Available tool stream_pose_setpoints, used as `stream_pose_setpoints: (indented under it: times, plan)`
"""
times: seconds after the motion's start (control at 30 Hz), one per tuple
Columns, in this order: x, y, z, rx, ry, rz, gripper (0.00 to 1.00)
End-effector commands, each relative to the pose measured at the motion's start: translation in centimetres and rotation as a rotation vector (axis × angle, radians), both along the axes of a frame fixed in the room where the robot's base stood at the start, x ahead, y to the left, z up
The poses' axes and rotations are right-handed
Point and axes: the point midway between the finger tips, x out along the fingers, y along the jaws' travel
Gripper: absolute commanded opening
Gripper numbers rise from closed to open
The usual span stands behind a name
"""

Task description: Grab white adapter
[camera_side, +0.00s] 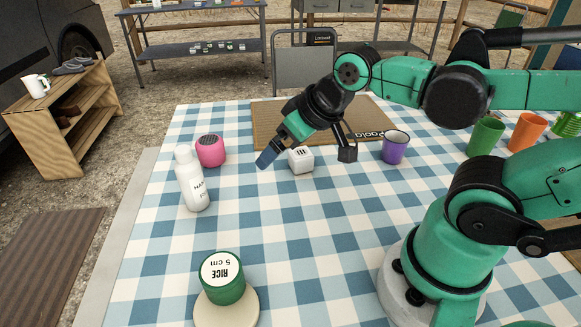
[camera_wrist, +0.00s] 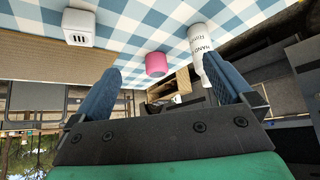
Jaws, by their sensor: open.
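The white adapter (camera_side: 301,160) is a small white block with dark slots on its top, standing on the checked tablecloth. It also shows in the wrist view (camera_wrist: 79,27) at the upper left, outside the space between my fingers. My gripper (camera_side: 266,158) is above the cloth to the left of the adapter in the side view, tilted down and left. In the wrist view my two blue fingers (camera_wrist: 165,92) are spread wide apart with nothing held between them. The side view does not show clear contact between gripper and adapter.
A pink cup-like object (camera_side: 210,151) and a white bottle (camera_side: 194,180) stand left of my gripper. A purple mug (camera_side: 395,147) stands to the right. A green rice tin (camera_side: 222,278) sits on a pale round base (camera_side: 240,312) in front. The cloth between tin and adapter is clear.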

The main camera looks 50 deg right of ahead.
Motion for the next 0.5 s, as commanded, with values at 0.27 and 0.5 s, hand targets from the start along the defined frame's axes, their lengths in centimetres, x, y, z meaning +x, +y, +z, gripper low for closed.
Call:
stream_pose_setpoints:
  times: [0.27,0.5]
  plan:
    - [2.4,-2.3,-0.7,0.369,0.170,-0.412,1.00]
    - [5.4,-6.2,-2.9,0.862,0.396,-0.909,1.00]
